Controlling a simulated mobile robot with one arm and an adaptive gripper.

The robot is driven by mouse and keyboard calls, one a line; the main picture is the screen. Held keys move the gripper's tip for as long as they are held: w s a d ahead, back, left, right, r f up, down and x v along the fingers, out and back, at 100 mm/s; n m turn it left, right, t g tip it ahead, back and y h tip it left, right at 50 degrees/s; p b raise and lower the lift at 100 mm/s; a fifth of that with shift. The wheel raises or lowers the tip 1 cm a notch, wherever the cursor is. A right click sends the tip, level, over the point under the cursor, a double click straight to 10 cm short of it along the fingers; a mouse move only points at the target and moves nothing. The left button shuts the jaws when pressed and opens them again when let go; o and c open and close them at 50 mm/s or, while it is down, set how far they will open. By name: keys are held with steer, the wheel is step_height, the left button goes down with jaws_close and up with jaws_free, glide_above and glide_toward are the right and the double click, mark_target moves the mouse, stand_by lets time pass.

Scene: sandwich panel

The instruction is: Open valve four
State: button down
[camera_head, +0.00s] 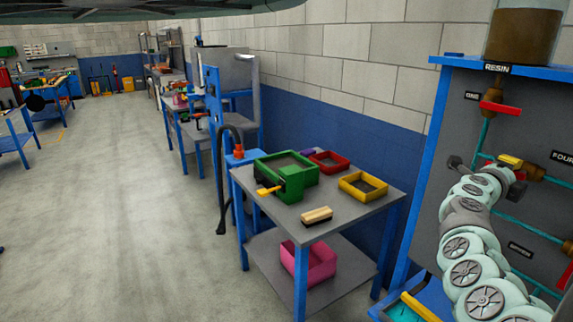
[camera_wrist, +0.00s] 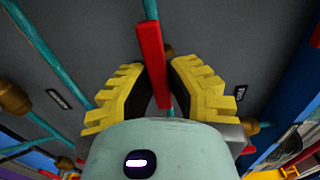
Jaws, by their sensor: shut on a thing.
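The grey panel (camera_head: 505,215) with teal pipes and brass valves stands at the right of the head view. A label FOUR (camera_head: 562,157) sits to the right of a brass valve body (camera_head: 533,172). The handle runs nearly along the pipe (camera_wrist: 150,10) in that view.
Another red-handled valve (camera_head: 500,107) is above, near the label ONE (camera_head: 471,96). A resin tank (camera_head: 522,37) stands on top of the panel. A table (camera_head: 345,213) with coloured bins and a brush (camera_head: 316,216) is to the left. The floor farther left is clear.

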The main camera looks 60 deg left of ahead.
steer(key=c, duration=0.9)
jaws_free()
steer(key=shift+c, duration=0.2)
steer(key=s, duration=1.2)
steer(key=shift+a, duration=0.25)
